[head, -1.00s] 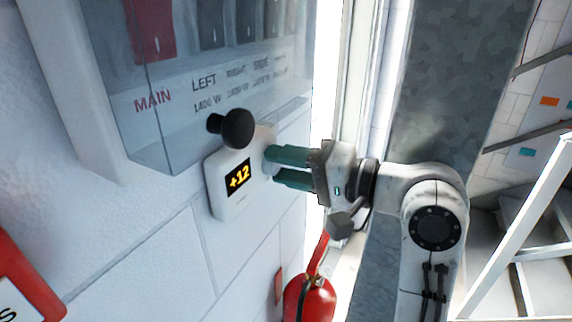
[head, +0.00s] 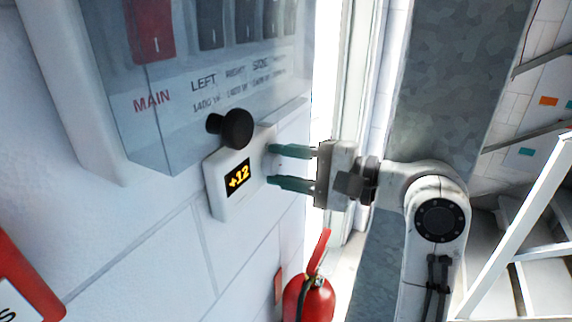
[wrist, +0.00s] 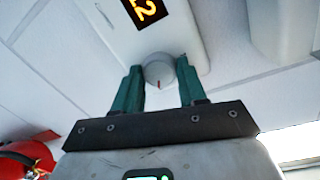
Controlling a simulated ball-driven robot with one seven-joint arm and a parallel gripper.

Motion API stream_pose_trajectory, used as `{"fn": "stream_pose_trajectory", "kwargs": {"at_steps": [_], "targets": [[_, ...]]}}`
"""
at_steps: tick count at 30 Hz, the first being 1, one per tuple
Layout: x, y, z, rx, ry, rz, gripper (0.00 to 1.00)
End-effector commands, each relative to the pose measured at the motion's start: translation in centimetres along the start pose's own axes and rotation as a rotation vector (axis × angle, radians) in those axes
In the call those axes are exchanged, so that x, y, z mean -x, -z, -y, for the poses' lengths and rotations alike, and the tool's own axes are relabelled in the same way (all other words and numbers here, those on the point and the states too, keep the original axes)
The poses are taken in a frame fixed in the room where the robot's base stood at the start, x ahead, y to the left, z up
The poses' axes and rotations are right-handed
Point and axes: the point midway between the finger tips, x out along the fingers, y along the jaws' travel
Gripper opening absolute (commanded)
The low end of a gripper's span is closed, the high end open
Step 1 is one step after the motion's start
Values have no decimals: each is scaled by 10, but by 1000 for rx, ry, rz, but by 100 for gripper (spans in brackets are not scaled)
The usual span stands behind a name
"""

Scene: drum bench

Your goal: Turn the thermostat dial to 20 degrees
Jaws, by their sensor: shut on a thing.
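The thermostat (head: 222,208) is a white box on the wall, and its display (head: 238,178) reads +12 in yellow. Its dial (wrist: 159,68) is a round grey-white knob with a red mark, which points toward my gripper's palm in the wrist view. My gripper (head: 270,165) reaches in from the right in the head view. Its green fingers (wrist: 159,75) are shut on the dial, one on each side. In the head view the dial is mostly hidden at the fingertips. Only part of the display (wrist: 145,8) shows in the wrist view.
A clear-covered switch box (head: 180,130) with a black knob (head: 236,128) hangs just above the thermostat. A red extinguisher (head: 310,300) stands below, and also shows in the wrist view (wrist: 25,160). A metal column (head: 440,100) rises behind my arm.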

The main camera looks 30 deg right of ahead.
Motion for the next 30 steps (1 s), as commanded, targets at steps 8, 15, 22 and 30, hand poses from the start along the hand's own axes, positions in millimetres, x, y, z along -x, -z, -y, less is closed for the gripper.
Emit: {"fn": "stream_pose_trajectory", "kwargs": {"at_steps": [8, 15, 22, 30], "targets": [[1, 2, 0, -8, 0, -4, 11], [1, 2, 0, -7, 0, -4, 51], [0, 1, 0, -6, -1, -2, 52], [0, 0, 0, 8, -1, -2, 52]]}}
